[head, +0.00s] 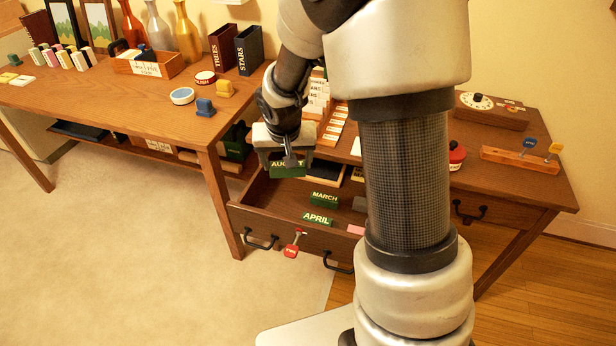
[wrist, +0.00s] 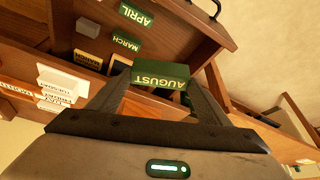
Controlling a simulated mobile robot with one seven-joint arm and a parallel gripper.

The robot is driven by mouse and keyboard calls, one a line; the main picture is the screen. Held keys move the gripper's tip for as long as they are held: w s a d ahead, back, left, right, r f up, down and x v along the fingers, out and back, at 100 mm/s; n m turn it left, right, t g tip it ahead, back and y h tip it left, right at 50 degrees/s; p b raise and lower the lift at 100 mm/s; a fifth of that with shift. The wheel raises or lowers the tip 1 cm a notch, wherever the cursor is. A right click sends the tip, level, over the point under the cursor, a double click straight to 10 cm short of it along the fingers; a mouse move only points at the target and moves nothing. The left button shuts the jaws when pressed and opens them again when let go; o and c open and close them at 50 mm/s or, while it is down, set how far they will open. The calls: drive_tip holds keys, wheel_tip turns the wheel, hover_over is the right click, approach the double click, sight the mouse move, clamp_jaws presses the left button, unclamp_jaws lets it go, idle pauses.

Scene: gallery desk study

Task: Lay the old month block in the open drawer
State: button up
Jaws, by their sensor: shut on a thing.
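A green block lettered AUGUST (head: 287,169) is between the fingers of my gripper (head: 289,157). My gripper is shut on it; the wrist view shows the block (wrist: 160,76) with a finger at each end. It is over the left part of the open drawer (head: 265,222). Whether it touches the drawer floor cannot be told. Green blocks lettered MARCH (head: 324,199) and APRIL (head: 317,218) lie in the drawer, to the right of AUGUST and nearer the front. My arm hides the drawer's right part in the head view.
A red tag (head: 292,246) hangs at the drawer front between two dark handles. A pale box and a pink piece (head: 356,230) are also in the drawer. Card racks (head: 333,130) stand on the desk behind. A second table (head: 130,105) with bookends and vases is at left.

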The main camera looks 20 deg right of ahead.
drive_tip(key=w+a+f+m+h, duration=0.15)
drive_tip(key=w+f+m, duration=0.25)
drive_tip(key=w+f, duration=0.55)
drive_tip(key=b, duration=0.2)
hover_over(280, 202)
drive_tip(key=s+a, duration=0.1)
drive_tip(key=s, duration=0.1)
wheel_tip(280, 202, down, 7)
drive_tip(key=shift+g, duration=0.3)
drive_tip(key=shift+w+a+f, duration=0.1)
drive_tip(key=shift+f, duration=2.1)
drive_tip(key=shift+f+b, duration=0.25)
drive_tip(key=shift+b, duration=0.35)
drive_tip(key=o, duration=0.8)
drive_tip(key=shift+r, duration=0.1)
drive_tip(key=shift+c, duration=0.2)
